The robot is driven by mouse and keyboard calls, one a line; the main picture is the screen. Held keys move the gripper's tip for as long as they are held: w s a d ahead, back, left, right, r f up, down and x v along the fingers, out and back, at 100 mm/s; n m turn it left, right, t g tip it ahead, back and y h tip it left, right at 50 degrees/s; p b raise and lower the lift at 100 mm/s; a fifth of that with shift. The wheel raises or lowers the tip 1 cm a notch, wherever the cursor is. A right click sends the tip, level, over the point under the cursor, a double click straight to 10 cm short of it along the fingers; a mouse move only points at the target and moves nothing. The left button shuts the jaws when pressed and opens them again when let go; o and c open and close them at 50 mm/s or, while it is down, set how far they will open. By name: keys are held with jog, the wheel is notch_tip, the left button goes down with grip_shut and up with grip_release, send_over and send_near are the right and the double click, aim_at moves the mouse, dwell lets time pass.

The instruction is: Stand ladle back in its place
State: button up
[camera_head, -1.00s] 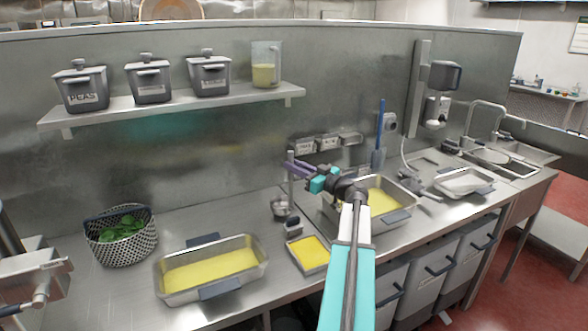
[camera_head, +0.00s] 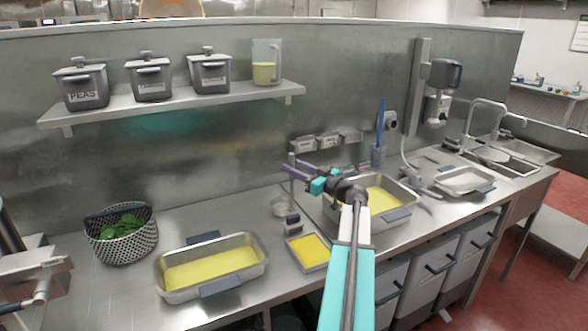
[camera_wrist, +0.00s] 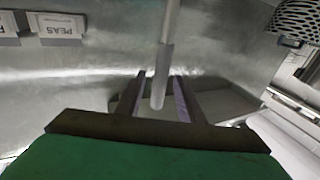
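The ladle is a thin grey rod (camera_head: 291,188) standing about upright near the middle of the counter, with a pale round shape (camera_head: 282,206), perhaps its bowl, low beside it. A small dark-and-grey block (camera_head: 292,224) stands at its foot; whether the ladle rests in it I cannot tell. My gripper (camera_head: 299,168) is at the upper part of the rod. In the wrist view the ladle handle (camera_wrist: 165,62) runs down between the two fingers of my gripper (camera_wrist: 157,98), with a gap on each side. The gripper looks open around it.
A yellow-filled pan (camera_head: 212,268) and a colander of greens (camera_head: 122,234) stand to the left. A small yellow tray (camera_head: 309,251) is in front, and a larger yellow-filled pan (camera_head: 385,200) is right, partly behind my arm. Small labelled tins (camera_head: 328,141) hang behind.

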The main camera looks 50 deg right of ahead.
jog(key=shift+r, duration=0.15)
jog(key=s+f+b, duration=0.1)
jog(key=s+b, duration=0.2)
jog(key=s, duration=0.9)
jog(key=shift+d, duration=0.1)
dwell(0.7)
